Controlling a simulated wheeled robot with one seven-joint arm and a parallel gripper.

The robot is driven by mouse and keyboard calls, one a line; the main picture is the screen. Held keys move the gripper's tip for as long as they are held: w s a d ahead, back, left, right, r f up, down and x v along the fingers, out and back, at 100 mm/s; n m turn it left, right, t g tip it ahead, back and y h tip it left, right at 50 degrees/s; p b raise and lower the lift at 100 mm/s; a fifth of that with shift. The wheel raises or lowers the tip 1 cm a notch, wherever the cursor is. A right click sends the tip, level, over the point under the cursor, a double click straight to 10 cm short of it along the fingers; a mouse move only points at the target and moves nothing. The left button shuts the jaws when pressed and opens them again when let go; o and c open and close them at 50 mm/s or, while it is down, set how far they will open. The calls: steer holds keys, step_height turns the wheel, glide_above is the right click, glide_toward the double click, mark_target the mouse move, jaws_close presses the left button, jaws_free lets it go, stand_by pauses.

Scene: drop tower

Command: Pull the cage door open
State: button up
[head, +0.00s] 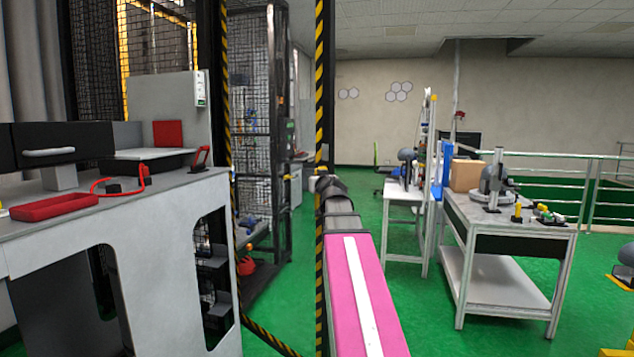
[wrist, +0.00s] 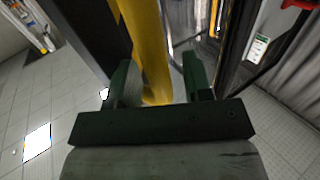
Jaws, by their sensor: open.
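A tall frame with black-and-yellow striped edges, which looks like the cage door, stands in the middle of the head view. Its right striped upright (head: 320,90) is beside my gripper (head: 328,183), and its left upright (head: 224,110) is by the workbench. In the wrist view my gripper (wrist: 161,75) is open, with dark green fingers. A yellow upright (wrist: 143,45) shows in the space between the fingers, nearer the left one. No grip on it shows, and I cannot tell how deep it sits. No separate handle is clear; my wrist hides part of the upright.
A grey workbench (head: 110,215) with a red tray (head: 52,207) stands close on the left. A dark mesh cabinet (head: 255,130) is seen through the frame. A white table (head: 402,197) and a grey cart (head: 510,233) stand on the right. Green floor lies clear between.

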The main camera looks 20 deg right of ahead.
steer(key=shift+s, duration=0.15)
steer(key=s, duration=1)
steer(key=shift+s+a, duration=0.25)
steer(key=shift+a, duration=0.05)
steer(key=a+f+g+y, duration=0.1)
steer(key=a+f+g, duration=0.25)
steer(key=f, duration=0.65)
steer(key=w+a+f+n+g+y, duration=0.15)
steer(key=a+f, duration=0.25)
steer(key=f, duration=0.5)
steer(key=a+f+g+y, duration=0.1)
steer(key=a+f+g, duration=0.3)
steer(key=f, duration=0.6)
steer(key=s+a+f+g, duration=0.2)
steer(key=s+f+g, duration=0.1)
steer(key=f, duration=0.5)
steer(key=s+a+f+g+h, duration=0.1)
steer(key=s+a+f+g, duration=0.2)
steer(key=s+f, duration=0.3)
steer(key=s+a+f+g+h, duration=0.1)
steer(key=s+a+f+g, duration=0.2)
steer(key=f, duration=0.7)
steer(key=shift+s+m, duration=0.35)
steer(key=shift+s, duration=0.9)
